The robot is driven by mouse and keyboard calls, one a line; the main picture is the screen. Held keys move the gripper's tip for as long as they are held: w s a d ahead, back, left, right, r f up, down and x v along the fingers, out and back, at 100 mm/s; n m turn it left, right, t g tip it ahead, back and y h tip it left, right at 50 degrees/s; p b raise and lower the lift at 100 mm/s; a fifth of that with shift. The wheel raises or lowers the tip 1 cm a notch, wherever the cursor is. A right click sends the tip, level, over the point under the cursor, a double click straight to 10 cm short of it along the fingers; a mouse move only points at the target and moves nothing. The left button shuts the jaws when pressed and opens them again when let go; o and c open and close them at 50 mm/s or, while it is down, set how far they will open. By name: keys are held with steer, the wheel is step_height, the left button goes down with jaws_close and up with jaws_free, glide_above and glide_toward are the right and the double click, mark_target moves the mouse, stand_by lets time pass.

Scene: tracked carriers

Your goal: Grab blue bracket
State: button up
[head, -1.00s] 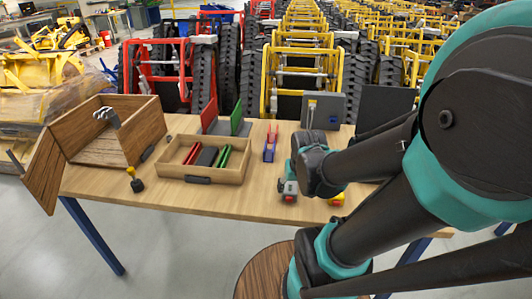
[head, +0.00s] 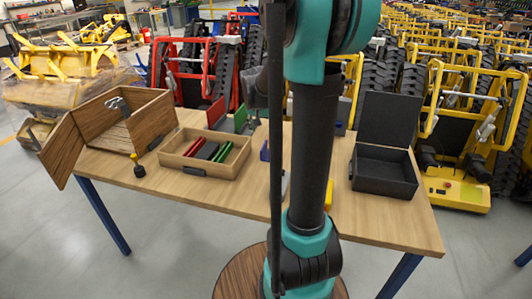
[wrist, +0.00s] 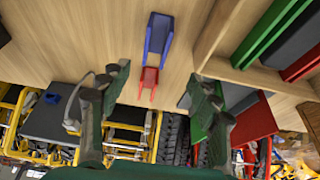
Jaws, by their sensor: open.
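The blue bracket (wrist: 158,35) lies on the wooden table in the wrist view, a U-shaped piece between and beyond my fingers. In the head view the blue bracket (head: 264,151) is partly hidden behind my arm. A red bracket (wrist: 149,82) lies beside it, nearer my fingers in the wrist view. My gripper (wrist: 158,73) is open and empty, its two dark fingers spread to either side of the brackets in the picture and apart from them. My arm hides most of my gripper in the head view.
A wooden tray (head: 219,171) with red, dark and green pieces stands left of the blue bracket. Upright red and green panels (head: 241,118) stand behind. An open black case (head: 385,183) sits at right, an open wooden box (head: 165,119) at left.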

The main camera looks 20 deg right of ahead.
steer(key=x, duration=0.7)
steer(key=shift+d+f, duration=0.1)
steer(key=shift+f, duration=0.05)
steer(key=shift+s+x, duration=0.1)
steer(key=shift+x, duration=1.25)
steer(key=shift+s+x, duration=0.15)
steer(key=shift+x, duration=1.15)
steer(key=shift+d, duration=0.2)
jaws_close()
